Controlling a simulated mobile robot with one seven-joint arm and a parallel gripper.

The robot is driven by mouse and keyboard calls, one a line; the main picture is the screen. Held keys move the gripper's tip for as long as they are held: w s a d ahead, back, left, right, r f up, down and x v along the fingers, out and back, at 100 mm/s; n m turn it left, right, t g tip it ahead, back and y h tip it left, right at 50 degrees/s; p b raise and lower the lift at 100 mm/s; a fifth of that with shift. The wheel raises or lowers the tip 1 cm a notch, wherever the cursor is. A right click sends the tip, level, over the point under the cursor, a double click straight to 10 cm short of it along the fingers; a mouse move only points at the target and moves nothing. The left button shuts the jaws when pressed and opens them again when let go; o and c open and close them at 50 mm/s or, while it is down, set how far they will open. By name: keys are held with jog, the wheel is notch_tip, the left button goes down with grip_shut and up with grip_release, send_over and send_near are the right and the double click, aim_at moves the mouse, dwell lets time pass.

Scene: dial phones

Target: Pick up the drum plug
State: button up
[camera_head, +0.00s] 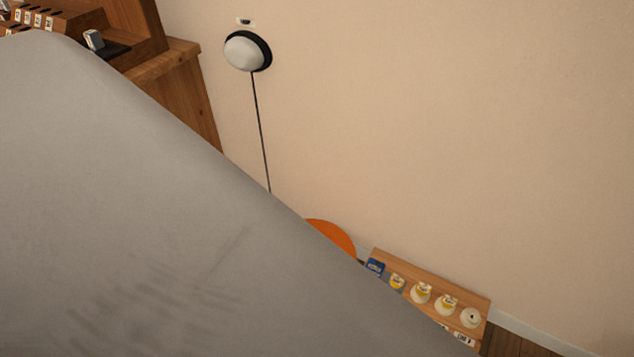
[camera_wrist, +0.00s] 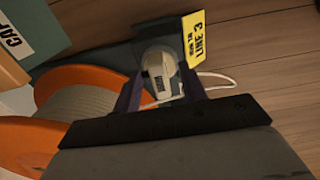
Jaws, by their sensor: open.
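The drum plug, a pale grey-white plug with a dark marking (camera_wrist: 160,75), shows in the wrist view. My gripper (camera_wrist: 159,83) is open, with one dark finger on each side of the plug. I cannot tell whether either finger touches it. An orange cable drum (camera_wrist: 80,75) wound with grey cable lies just left of the gripper. In the head view only the upper edge of an orange round thing, likely the drum (camera_head: 330,235), shows past my grey arm. The plug and gripper are hidden there.
A yellow "LINE 3" tag (camera_wrist: 195,40) stands right behind the plug, and a thin white cord (camera_wrist: 217,76) curves to the right. A labelled box (camera_wrist: 28,35) is at upper left. A wooden board (camera_head: 430,283) with several white knobs stands at lower right.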

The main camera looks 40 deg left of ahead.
jog(key=shift+f, duration=0.15)
grip_shut()
dwell(0.4)
notch_tip(320, 180, up, 20)
jog(key=p, duration=1.8)
jog(key=shift+p, duration=0.35)
